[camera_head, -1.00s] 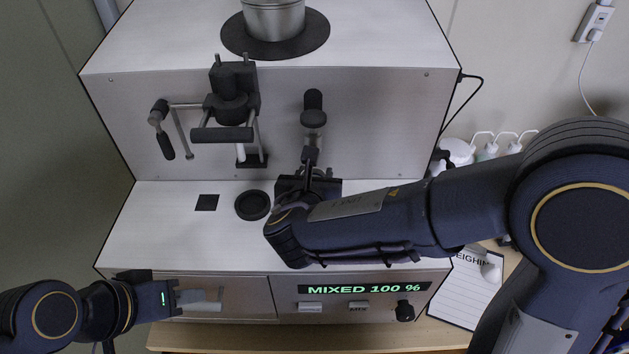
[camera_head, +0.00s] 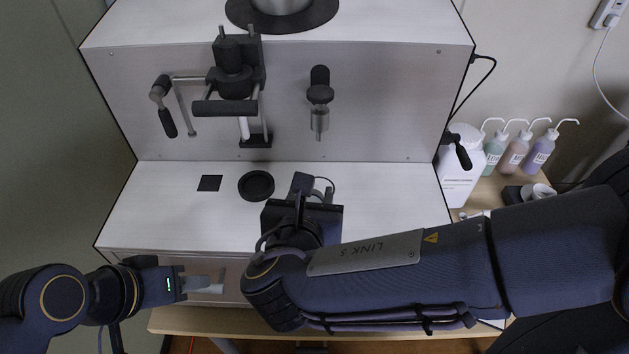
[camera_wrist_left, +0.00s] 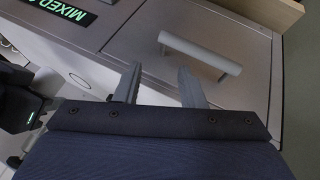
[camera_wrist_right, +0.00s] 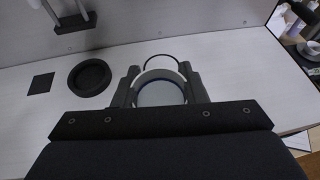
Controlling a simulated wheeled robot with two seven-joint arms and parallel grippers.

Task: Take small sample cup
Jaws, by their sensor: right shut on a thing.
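My right gripper (camera_wrist_right: 160,90) is shut on the small sample cup (camera_wrist_right: 158,95), a round, pale-rimmed cup with a grey inside, seen from above in the right wrist view. In the head view my right gripper (camera_head: 302,200) is over the front middle of the white worktop, and its wrist hides the cup. I cannot tell the gap between cup and worktop. My left gripper (camera_wrist_left: 160,88) is open and empty in front of a light bar handle (camera_wrist_left: 200,52) on the front panel. It also shows at lower left in the head view (camera_head: 200,284).
A dark round ring (camera_head: 256,186) and a black square (camera_head: 209,183) are on the worktop, left of my right gripper. A dispensing nozzle (camera_head: 320,105) and a lever press (camera_head: 236,90) are on the back panel. Several pump bottles (camera_head: 515,150) stand at right.

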